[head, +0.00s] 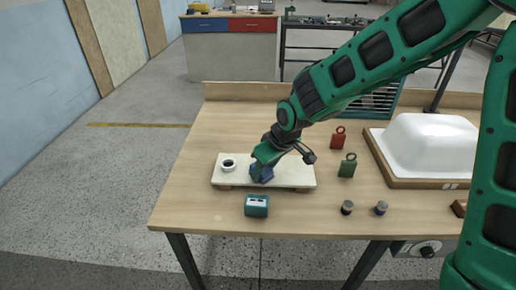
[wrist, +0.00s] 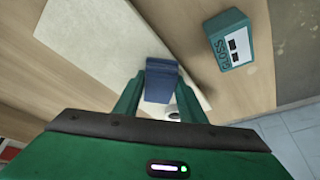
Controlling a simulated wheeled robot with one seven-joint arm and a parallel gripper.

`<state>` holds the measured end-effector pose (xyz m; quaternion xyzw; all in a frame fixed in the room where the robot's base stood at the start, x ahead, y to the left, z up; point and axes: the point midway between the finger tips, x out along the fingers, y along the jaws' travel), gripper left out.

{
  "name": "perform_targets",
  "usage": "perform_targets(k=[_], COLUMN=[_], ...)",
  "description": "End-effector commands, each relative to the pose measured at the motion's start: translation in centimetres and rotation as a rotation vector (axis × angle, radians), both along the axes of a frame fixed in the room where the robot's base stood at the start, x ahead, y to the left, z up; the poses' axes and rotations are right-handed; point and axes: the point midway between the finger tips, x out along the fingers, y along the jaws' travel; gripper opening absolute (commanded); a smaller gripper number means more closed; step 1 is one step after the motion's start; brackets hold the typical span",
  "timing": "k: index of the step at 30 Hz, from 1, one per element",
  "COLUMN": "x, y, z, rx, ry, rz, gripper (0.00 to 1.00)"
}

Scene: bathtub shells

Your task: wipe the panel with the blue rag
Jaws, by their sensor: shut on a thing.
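The panel (head: 296,174) is a pale cream board lying flat on the workbench, raised on small wooden supports. It also fills the upper left of the wrist view (wrist: 105,45). My gripper (head: 263,166) is over the middle of the panel, pointing down. Its two green fingers (wrist: 160,88) are shut on the blue rag (wrist: 160,70), a folded dark blue block, which also shows low at the panel (head: 262,175). I cannot tell whether the rag touches the panel surface. A white ring with a dark centre (head: 228,166) sits on the panel's left part, partly hidden behind the rag in the wrist view.
A teal box marked GLOSS (head: 256,206) stands just in front of the panel. Red (head: 338,139) and green (head: 347,166) tagged pieces, two dark cylinders (head: 347,207) (head: 381,207) and a white tub shell (head: 432,145) are to the right. The bench's left (head: 190,180) is clear.

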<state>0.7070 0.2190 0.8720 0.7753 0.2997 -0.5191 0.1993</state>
Motion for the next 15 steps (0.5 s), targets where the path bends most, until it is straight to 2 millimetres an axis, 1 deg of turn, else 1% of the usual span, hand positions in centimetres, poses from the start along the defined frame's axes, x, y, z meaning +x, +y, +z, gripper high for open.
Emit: perform_targets(k=[4,6,8,15], x=[0.0,0.2,0.2,0.2], y=[1.0,0.8,0.7,0.4], z=[0.0,0.8,2.3,4.2], rx=[0.0,0.001,0.002,0.001], ry=[0.002,-0.001,-0.004,-0.001], rz=[-0.003,-0.005,-0.007,-0.011], gripper=[0.09,0.09,0.09,0.09])
